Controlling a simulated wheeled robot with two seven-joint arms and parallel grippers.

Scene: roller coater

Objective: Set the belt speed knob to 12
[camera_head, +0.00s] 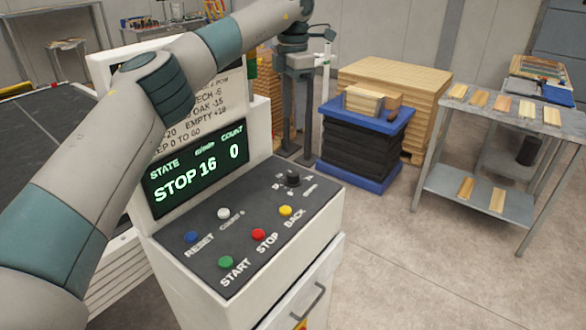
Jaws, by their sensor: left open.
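The belt speed knob (293,178) is a small black knob at the back right of the dark control panel (205,262). Its small markings are too blurred to read. The green display (195,167) reads STATE "STOP", "16" under m/min and COUNT "0". My left arm crosses the upper left of the view and my left gripper (296,150) points down with two dark fingers spread apart. It is empty, and its fingertips appear just above and behind the knob. I cannot tell the exact gap. My right gripper is not in view.
Blue (192,237), white (223,213), green (226,262), red (258,234) and yellow (285,211) buttons sit on the panel. My arm partly covers a printed sign (222,95). A black stack with blue ends (362,150) and a metal table (480,108) stand right.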

